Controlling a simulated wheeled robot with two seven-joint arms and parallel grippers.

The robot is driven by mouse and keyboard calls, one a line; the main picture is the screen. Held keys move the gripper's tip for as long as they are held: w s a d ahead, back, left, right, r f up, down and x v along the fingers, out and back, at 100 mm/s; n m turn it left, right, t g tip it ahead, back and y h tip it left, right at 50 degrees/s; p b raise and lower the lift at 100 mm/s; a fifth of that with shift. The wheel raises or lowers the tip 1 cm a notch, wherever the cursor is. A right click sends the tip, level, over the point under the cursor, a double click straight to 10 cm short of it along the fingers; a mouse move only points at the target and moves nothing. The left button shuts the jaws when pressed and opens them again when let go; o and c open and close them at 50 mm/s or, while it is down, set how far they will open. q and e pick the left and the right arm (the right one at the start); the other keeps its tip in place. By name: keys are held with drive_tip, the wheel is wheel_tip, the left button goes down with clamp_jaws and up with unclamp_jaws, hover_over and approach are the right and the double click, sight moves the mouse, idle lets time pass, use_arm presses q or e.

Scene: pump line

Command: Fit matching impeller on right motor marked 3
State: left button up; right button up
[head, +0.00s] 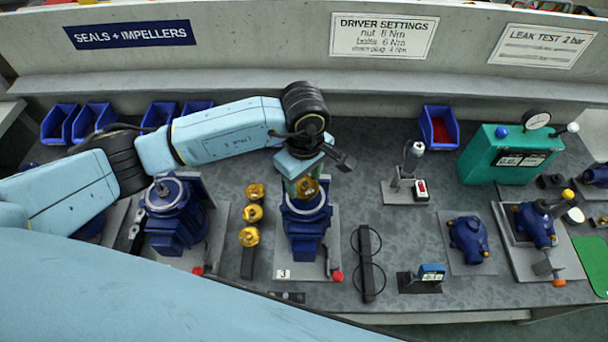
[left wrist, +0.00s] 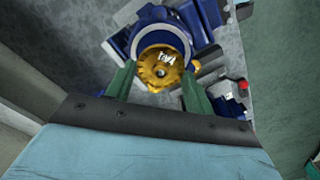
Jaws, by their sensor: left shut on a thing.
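The right motor (head: 304,222) is blue and stands on a grey plate; a white label "3" (head: 283,274) is at the plate's front left corner. My left gripper (head: 305,181) is shut on a gold impeller (head: 307,187) at the top of this motor. In the left wrist view the two green fingers (left wrist: 161,84) flank the impeller (left wrist: 160,68), which carries white lettering I cannot read surely. It lies in front of the motor's round blue face (left wrist: 161,37). Whether it is seated on the shaft is hidden. My right gripper is not in view.
Several gold impellers (head: 250,215) stand on a dark rack left of the motor. Another blue motor (head: 173,215) is further left. A black stand with cable loops (head: 368,262) is to the right. Blue bins (head: 439,127) line the back.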

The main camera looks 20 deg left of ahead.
use_arm(q)
drive_tip(key=shift+f+b, duration=0.15)
drive_tip(key=shift+b, duration=0.4)
idle(1.3)
drive_tip(key=shift+f+b, duration=0.3)
drive_tip(key=shift+b, duration=0.05)
idle(0.5)
drive_tip(key=o, duration=1.5)
drive_tip(key=shift+o, duration=0.2)
drive_tip(key=shift+r+p, duration=2.15)
drive_tip(key=shift+r, duration=2.4)
drive_tip(key=shift+s, duration=0.1)
